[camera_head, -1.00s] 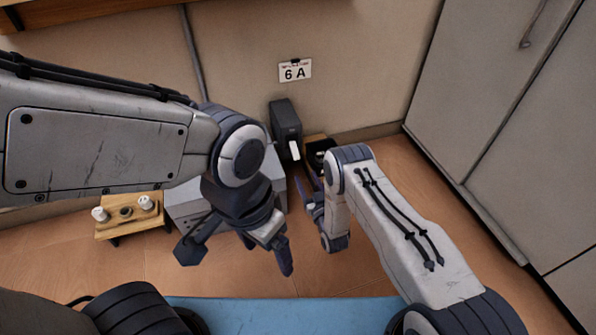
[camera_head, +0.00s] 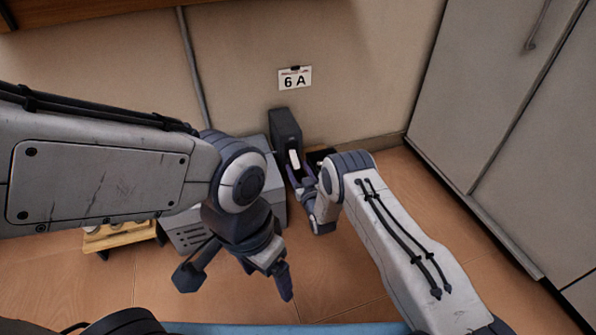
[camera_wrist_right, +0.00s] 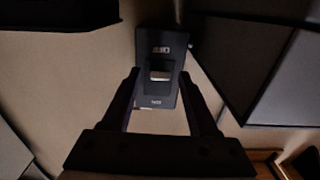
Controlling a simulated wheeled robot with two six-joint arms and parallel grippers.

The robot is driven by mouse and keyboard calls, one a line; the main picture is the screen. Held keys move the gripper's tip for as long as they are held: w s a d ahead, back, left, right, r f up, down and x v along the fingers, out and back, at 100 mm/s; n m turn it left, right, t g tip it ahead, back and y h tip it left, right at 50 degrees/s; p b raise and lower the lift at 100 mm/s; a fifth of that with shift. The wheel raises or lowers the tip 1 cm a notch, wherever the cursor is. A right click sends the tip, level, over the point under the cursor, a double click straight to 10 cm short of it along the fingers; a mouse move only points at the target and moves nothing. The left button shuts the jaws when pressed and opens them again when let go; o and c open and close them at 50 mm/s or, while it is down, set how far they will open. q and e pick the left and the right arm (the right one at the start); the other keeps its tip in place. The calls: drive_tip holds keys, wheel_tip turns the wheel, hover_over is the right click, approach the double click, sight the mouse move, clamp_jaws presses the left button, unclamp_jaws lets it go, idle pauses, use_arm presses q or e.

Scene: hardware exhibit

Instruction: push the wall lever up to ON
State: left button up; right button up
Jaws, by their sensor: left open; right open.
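The wall lever unit is a tall dark box (camera_head: 285,128) against the wall below the 6 A sign. Its pale lever handle (camera_head: 294,159) shows on the lower front of the box. The right wrist view shows the dark box (camera_wrist_right: 160,45) straight ahead, with the light-edged handle (camera_wrist_right: 160,75) between my fingers. Its lettering is too small to read surely. My right gripper (camera_head: 301,174) is open close in front of the handle; contact cannot be told. My left gripper (camera_head: 277,275) is open and empty, low and left, well away from the lever.
A grey vented cabinet (camera_head: 190,232) stands left of the lever, partly behind my left arm. A small wooden stand (camera_head: 118,238) is farther left. Tall grey lockers (camera_head: 500,110) line the right side.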

drive_tip(key=shift+c, duration=0.3)
clamp_jaws()
drive_tip(key=shift+s, duration=0.1)
idle(1.0)
